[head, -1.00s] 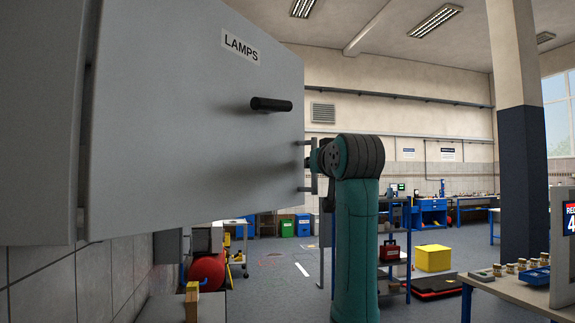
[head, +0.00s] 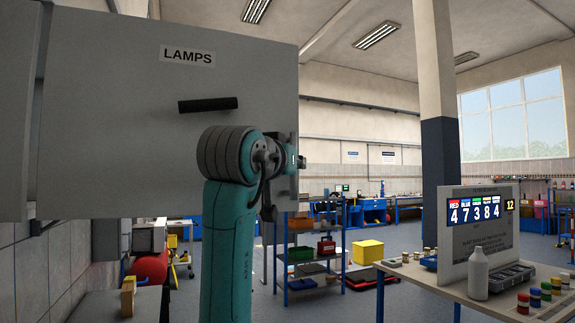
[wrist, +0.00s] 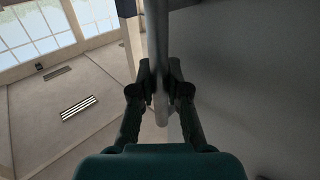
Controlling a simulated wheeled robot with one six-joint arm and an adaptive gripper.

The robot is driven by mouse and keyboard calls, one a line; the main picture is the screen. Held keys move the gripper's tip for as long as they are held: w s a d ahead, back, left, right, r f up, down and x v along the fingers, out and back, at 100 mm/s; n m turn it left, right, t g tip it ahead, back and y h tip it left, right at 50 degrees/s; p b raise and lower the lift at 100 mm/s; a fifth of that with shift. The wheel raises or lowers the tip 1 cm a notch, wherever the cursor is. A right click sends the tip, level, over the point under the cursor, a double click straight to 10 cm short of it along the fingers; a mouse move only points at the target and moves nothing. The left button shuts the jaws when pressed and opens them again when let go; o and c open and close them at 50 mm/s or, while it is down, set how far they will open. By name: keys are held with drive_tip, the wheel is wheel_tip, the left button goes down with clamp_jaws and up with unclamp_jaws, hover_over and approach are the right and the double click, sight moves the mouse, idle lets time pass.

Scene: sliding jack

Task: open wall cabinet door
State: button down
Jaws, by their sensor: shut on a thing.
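The grey wall cabinet door (head: 110,150) fills the left of the head view, with its labelled face toward me. It stands swung out from the cabinet body (head: 15,110) at the far left. A black bar handle (head: 208,105) is on its face, below the LAMPS label, and nothing holds it. My gripper (head: 299,164) is at the door's right edge. The cabinet's inside is hidden.
A table (head: 440,295) with a number display (head: 480,240) and a bottle stands at the right. A blue shelf rack (head: 310,245) and a yellow box (head: 368,252) stand beyond my arm. A pillar (head: 437,120) rises behind. Open floor shows between rack and table.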

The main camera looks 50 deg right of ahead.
drive_tip(key=shift+s+a+m+g, duration=0.2)
drive_tip(key=shift+s+a, duration=0.15)
drive_tip(key=shift+s, duration=0.2)
drive_tip(key=shift+s+a+m+g, duration=0.1)
drive_tip(key=shift+s+a+g, duration=0.1)
drive_tip(key=shift+s+a, duration=0.25)
drive_tip(key=shift+s+d, duration=0.1)
drive_tip(key=c, duration=1.1)
unclamp_jaws()
drive_tip(key=shift+c, duration=0.2)
drive_tip(key=v, duration=1.2)
drive_tip(key=shift+f, duration=0.15)
